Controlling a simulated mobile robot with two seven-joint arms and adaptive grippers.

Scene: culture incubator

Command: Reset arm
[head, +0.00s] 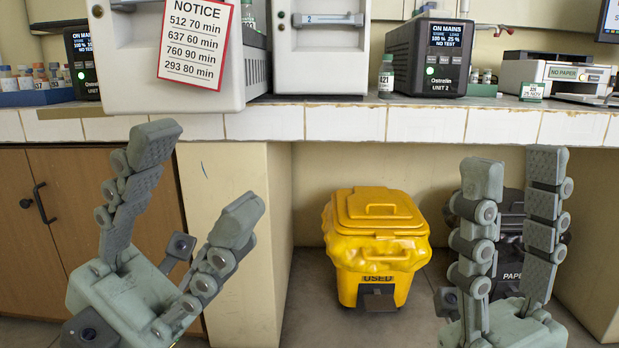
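My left gripper (205,182) is at the lower left, in front of the cabinet and below the bench top. Its fingers are spread wide and nothing is between them. My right gripper (516,185) is at the lower right, pointing up in front of the dark paper bin. Its fingers stand roughly parallel with a clear gap and nothing between them. Both grippers are apart from the bench and the bins.
The tiled bench edge (345,122) runs across behind both grippers. On it stand an incubator with a notice (194,42), a bottle labelled 421 (386,76), a power unit (430,58) and a printer (545,72). A yellow bin (377,240) and black bin (510,215) stand below.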

